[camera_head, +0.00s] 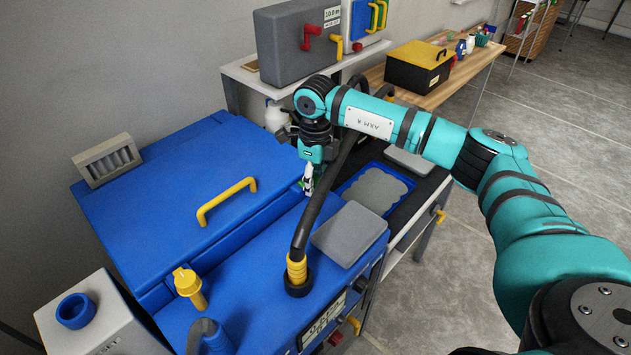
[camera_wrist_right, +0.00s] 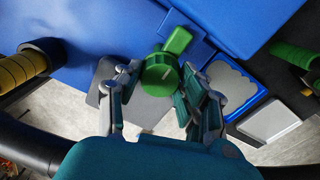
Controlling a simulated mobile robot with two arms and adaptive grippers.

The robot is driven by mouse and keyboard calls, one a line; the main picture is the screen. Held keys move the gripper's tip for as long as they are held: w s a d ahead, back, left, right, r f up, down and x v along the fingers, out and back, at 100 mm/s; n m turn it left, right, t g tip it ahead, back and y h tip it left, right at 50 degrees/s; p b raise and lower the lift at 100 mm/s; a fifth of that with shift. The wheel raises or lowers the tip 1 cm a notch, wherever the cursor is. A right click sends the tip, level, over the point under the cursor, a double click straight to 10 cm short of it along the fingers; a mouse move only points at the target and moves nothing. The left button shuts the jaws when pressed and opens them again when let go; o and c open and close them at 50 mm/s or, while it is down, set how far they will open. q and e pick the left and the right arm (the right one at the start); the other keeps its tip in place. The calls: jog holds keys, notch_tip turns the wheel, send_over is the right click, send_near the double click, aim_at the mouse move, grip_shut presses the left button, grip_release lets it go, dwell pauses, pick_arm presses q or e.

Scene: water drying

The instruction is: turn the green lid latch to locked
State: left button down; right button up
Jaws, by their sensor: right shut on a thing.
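The green lid latch (camera_wrist_right: 160,74) is a round knob with a lever pointing up in the right wrist view. It sits by a blue tab at the edge of the blue lid (camera_head: 150,195). My right gripper (camera_wrist_right: 160,84) has one finger on each side of the knob and is shut on it. In the head view the right gripper (camera_head: 308,178) points down at the front right edge of the lid and mostly hides the latch. My left gripper is not in view.
A black hose (camera_head: 330,180) with a yellow collar rises beside the right gripper. A yellow handle (camera_head: 227,200) stands on the lid. A grey pad (camera_head: 350,234) and a blue tray (camera_head: 345,186) lie to the right. A grey case (camera_head: 290,45) stands behind.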

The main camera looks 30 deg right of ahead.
jog(key=shift+r, duration=0.1)
jog(key=o, duration=1.1)
jog(key=shift+o, duration=0.2)
notch_tip(320, 180, up, 12)
dwell(0.3)
